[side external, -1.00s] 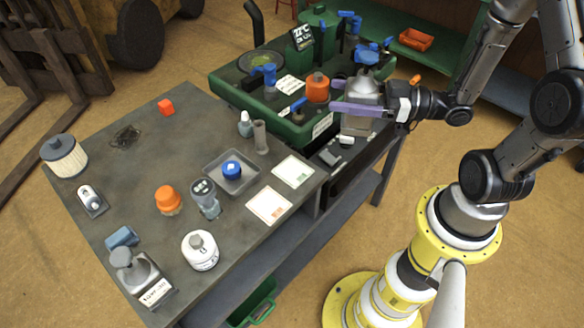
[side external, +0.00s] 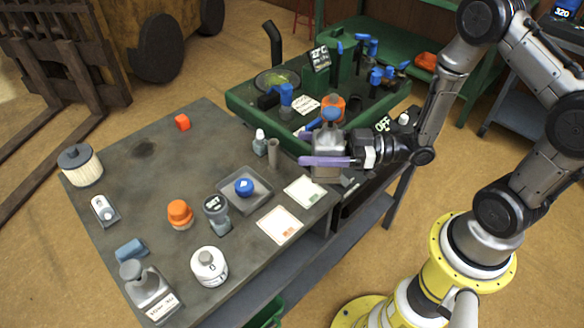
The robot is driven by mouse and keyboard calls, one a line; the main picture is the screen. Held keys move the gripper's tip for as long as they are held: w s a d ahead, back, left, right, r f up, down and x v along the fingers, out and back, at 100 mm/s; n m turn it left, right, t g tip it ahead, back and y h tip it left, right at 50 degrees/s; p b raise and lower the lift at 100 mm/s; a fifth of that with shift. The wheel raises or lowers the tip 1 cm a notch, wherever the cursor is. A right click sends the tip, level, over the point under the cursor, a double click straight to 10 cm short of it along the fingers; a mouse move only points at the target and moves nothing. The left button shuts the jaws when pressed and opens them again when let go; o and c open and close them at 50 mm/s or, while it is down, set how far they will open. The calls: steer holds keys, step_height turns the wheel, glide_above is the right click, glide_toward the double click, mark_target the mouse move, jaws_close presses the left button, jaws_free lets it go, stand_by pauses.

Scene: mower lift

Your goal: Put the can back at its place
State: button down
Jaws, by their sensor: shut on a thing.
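My gripper (side external: 308,148), with purple fingers, is shut on a grey metal can (side external: 327,164). The can is upright and shows between and below the fingers, near the right edge of the grey table and in front of the green tray. Whether its base touches anything is unclear. A white card with a green mark (side external: 305,191) lies on the table just in front of the can. A white card with an orange mark (side external: 280,225) lies nearer the front. No marking that I can read tells which spot is the can's place.
The green tray (side external: 262,121) behind holds blue-handled valves and an orange-capped container (side external: 333,106). A shallow grey tray (side external: 262,202) with a blue-capped item, a grey cylinder (side external: 273,153) and a small dropper bottle (side external: 260,143) stand left of the can. The table's left middle is mostly clear.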

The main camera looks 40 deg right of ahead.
steer(key=shift+w+a+f, duration=0.2)
steer(key=shift+w+f, duration=0.6)
steer(key=shift+f, duration=0.65)
steer(key=shift+w+a+f, duration=0.2)
steer(key=shift+w+f, duration=0.65)
steer(key=shift+f, duration=0.65)
steer(key=shift+w+a+f, duration=0.2)
steer(key=shift+w+f, duration=0.6)
steer(key=shift+f, duration=0.65)
steer(key=shift+f, duration=0.1)
jaws_free()
steer(key=shift+f, duration=0.15)
steer(key=shift+r, duration=0.2)
steer(key=v, duration=1.2)
